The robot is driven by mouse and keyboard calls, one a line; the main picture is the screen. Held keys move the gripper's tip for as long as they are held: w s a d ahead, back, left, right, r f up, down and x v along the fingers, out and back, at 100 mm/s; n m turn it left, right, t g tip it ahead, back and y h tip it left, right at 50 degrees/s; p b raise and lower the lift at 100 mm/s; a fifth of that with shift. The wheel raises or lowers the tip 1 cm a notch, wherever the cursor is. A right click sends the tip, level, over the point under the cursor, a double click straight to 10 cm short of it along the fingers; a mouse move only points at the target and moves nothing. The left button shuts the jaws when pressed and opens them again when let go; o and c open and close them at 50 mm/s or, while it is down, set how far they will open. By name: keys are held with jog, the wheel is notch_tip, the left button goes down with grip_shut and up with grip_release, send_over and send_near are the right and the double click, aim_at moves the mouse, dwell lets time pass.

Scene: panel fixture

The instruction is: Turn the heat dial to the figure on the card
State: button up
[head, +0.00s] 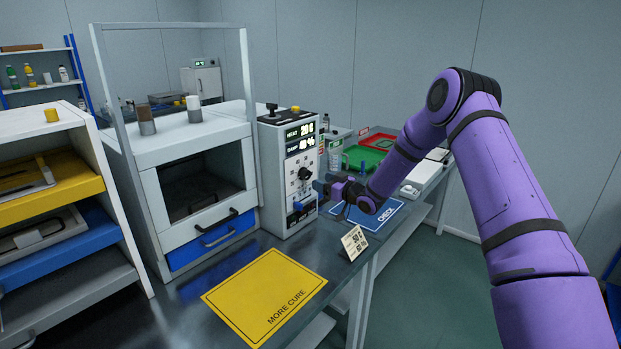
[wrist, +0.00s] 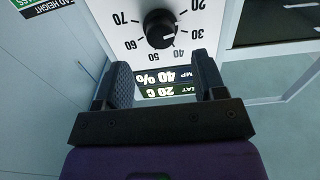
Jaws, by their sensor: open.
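The heat dial (head: 304,173) is a round black knob on the front of the white panel box (head: 276,165). In the wrist view the dial (wrist: 160,28) appears upside down, ringed by figures including 20 to 70. My gripper (head: 322,188) is close to the panel front. In the wrist view my gripper (wrist: 164,72) is open and empty, its fingers apart from the dial and flanking the display.
A yellow MORE CURE mat (head: 265,296) lies on the bench in front. A blue CHECK mat (head: 370,215) lies under my arm. A blue-handled switch (head: 299,208) sits low on the panel. The oven (head: 200,185) stands left of it. Green and red trays (head: 364,158) are behind.

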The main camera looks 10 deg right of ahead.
aim_at(308, 176)
jog(key=shift+x, duration=3.1)
jog(key=c, duration=0.9)
